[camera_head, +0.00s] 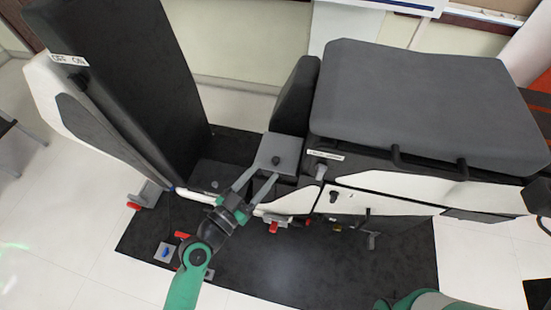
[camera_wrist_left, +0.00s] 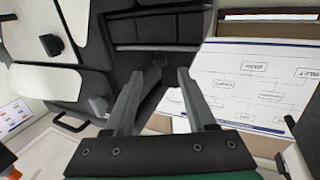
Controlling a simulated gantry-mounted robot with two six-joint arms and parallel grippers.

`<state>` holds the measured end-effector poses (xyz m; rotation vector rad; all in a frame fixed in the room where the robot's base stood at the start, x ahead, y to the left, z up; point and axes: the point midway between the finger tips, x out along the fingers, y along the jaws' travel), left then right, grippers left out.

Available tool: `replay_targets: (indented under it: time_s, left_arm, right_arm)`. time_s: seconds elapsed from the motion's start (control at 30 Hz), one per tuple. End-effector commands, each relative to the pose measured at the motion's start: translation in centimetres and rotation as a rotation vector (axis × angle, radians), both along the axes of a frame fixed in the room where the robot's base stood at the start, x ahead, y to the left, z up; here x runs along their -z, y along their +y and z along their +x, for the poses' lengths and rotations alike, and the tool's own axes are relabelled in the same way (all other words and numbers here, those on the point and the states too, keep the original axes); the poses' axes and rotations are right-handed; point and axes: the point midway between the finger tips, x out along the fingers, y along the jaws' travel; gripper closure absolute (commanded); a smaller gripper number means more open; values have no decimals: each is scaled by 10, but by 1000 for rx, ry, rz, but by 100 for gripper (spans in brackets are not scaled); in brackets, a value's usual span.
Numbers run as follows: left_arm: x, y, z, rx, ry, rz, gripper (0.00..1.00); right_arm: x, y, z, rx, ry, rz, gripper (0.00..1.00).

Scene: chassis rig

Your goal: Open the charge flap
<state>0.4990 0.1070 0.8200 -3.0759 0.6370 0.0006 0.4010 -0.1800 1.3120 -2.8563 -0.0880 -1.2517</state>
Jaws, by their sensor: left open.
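A small grey square plate with a dark round knob (camera_head: 276,160) lies between the tall black backrest and the grey seat pad; I cannot tell for sure that it is the charge flap. My left gripper (camera_head: 262,175) is open, with its fingertips at the plate's near edge, short of the knob. In the left wrist view the open fingers (camera_wrist_left: 160,75) reach toward a dark recessed area, with nothing clearly held between them. A white side panel with a dark knob (camera_head: 333,196) is right of the gripper. My right gripper is not seen; only a green arm part shows at the bottom.
The tall black backrest (camera_head: 125,75) stands left of the gripper. The wide grey pad (camera_head: 425,105) lies to the right, with black loop handles along its front. Red-tipped clamps (camera_head: 273,227) sit below the rig. The black mat (camera_head: 285,270) in front is mostly clear.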

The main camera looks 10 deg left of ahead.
Motion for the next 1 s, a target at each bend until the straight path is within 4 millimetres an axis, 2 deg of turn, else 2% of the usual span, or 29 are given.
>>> replay_targets:
  time_s: [0.1,0.3,0.63,0.93,1.0]
  left_arm:
    - [1,-12,25,3,-2,-1,44]
    - [1,-23,52,1,-1,0,44]
    - [0,-25,57,0,0,-1,44]
    - [0,-25,57,0,0,-1,98]
    - [0,-25,56,0,0,-1,100]
  right_arm:
    - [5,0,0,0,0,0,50]
    - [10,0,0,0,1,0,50]
    - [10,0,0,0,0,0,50]
    - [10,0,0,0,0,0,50]
    - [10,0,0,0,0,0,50]
